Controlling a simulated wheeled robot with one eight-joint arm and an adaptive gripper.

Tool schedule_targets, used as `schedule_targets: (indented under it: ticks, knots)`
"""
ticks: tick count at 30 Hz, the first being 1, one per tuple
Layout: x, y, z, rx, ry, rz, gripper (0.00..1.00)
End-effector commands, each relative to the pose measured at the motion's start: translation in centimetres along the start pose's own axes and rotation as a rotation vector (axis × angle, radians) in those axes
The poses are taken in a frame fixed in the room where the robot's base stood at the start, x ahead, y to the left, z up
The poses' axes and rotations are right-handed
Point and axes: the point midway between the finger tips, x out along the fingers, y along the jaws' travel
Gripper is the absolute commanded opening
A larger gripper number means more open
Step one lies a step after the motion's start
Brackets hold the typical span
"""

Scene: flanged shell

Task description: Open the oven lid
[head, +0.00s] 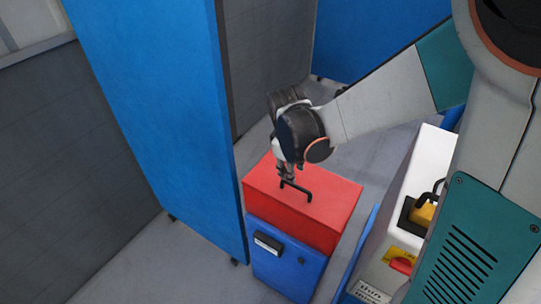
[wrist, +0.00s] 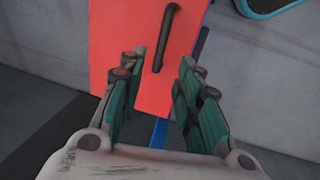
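The oven is a blue box (head: 285,265) with a red lid (head: 325,222) resting on top of it, down and level. A black bar handle (head: 296,189) stands on the lid's top face. My gripper (head: 286,175) points down just above the lid, close to the handle. In the wrist view, the handle (wrist: 165,38) runs up the red lid (wrist: 122,35), ahead of and between the fingers. My gripper there (wrist: 160,68) has its fingers spread apart with nothing held. The head view does not show clearly whether the fingers touch the handle.
A tall blue panel (head: 165,110) stands close at the oven's left. A white machine (head: 385,245) with a red knob (head: 401,265) stands at its right. Grey walls (head: 265,60) and another blue panel (head: 365,40) are behind. Grey floor (head: 170,265) is open at the front left.

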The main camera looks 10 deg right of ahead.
Motion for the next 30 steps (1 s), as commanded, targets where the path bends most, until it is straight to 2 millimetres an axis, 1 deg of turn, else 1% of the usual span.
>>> schedule_targets:
  ticks: [1,3,9,15,24,25,26,27,29,30]
  knots:
    - [1.4,0.0,0.0,0.001,0.000,0.000,0.31]
    - [2.8,-0.1,0.0,0.001,0.000,0.000,0.31]
    - [5.7,-0.1,0.0,0.000,0.001,0.000,0.31]
    - [7.1,0.0,0.0,0.000,0.001,0.000,0.31]
    - [7.2,0.0,0.1,0.000,0.001,0.000,0.31]
    - [7.2,0.0,0.1,0.000,0.001,0.000,0.29]
    - [7.2,0.0,0.1,0.000,0.001,0.000,0.22]
    - [7.2,0.0,0.1,0.000,0.000,0.000,0.13]
    - [7.2,0.0,0.1,0.000,0.000,0.000,0.00]
    - [7.2,0.0,0.1,0.000,0.000,0.000,0.00]
